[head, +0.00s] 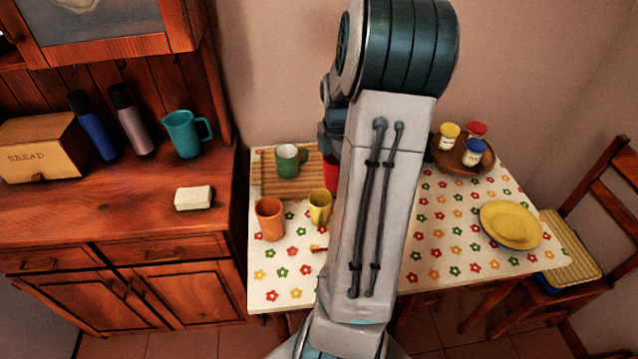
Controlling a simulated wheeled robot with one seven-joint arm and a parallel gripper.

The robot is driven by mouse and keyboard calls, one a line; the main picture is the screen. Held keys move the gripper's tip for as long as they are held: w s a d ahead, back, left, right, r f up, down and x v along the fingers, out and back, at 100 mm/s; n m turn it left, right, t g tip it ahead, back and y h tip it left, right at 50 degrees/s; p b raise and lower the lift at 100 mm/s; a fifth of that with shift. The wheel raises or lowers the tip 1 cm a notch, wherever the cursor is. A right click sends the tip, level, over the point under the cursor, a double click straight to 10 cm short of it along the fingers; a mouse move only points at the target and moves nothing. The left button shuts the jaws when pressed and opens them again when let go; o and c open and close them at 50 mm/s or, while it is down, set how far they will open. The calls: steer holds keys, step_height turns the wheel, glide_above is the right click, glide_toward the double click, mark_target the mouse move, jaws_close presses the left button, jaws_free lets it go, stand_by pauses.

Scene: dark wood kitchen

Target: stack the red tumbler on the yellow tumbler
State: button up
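The yellow tumbler (319,208) stands upright on the flowered tablecloth, just left of my arm. A red thing (331,175) shows as a small strip behind it, beside my arm. It may be the red tumbler, but my arm hides most of it. I cannot tell whether it stands on the table or is held. My gripper is hidden behind my own arm. An orange tumbler (269,218) stands to the left of the yellow one, apart from it.
A round tray (448,157) with several lidded jars is at the back right. A yellow plate (511,224) lies at the right. The table's front middle is mostly clear.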

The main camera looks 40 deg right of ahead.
step_height(320, 180, down, 6)
steer(key=w+a, duration=0.2)
steer(key=w, duration=0.1)
steer(key=shift+a+f+p, duration=0.2)
steer(key=shift+a+p, duration=0.1)
steer(key=shift+a, duration=0.05)
steer(key=shift+f+b, duration=0.3)
steer(key=shift+f, duration=0.3)
steer(key=o, duration=1)
steer(key=shift+c, duration=0.2)
